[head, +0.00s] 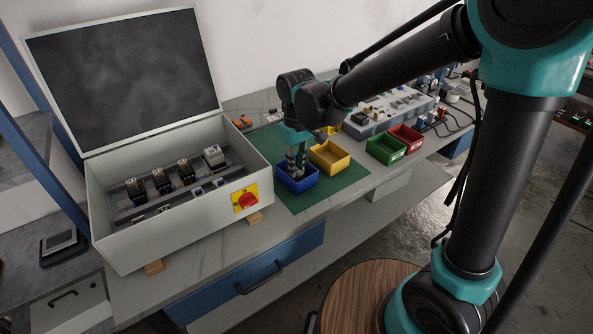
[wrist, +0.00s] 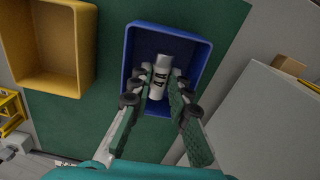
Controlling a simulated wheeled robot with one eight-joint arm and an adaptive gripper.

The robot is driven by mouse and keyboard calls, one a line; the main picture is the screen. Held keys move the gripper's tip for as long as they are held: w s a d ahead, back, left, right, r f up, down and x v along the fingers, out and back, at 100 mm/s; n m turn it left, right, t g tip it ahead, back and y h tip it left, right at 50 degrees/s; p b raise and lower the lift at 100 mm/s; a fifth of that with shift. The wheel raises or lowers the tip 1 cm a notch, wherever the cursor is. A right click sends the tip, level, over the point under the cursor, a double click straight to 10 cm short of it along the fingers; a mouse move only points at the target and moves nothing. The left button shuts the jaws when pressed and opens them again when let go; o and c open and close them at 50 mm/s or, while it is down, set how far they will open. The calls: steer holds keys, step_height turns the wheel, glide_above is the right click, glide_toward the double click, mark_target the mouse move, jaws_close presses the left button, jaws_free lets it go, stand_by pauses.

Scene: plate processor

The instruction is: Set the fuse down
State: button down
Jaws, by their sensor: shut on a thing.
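The fuse (wrist: 160,79) is a white cylinder with dark markings, seen in the wrist view between my fingertips. My gripper (wrist: 159,88) is shut on it, over the blue bin (wrist: 198,45). The bin's walls surround the fuse in that view. In the head view my gripper (head: 296,160) points down at the blue bin (head: 298,186). The fuse is too small and covered to make out there. I cannot tell whether the fuse touches the bin floor.
A yellow bin (head: 329,158) stands right beside the blue one on the green mat (head: 317,200). Green (head: 386,150) and red (head: 405,138) bins stand farther right. An open grey cabinet (head: 178,226) with an upright lid stands close on the left.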

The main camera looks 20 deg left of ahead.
mark_target(297, 168)
steer(key=shift+f, duration=0.9)
steer(key=shift+f, duration=0.1)
steer(key=c, duration=1.7)
jaws_free()
step_height(297, 168, up, 12)
steer(key=shift+r, duration=0.15)
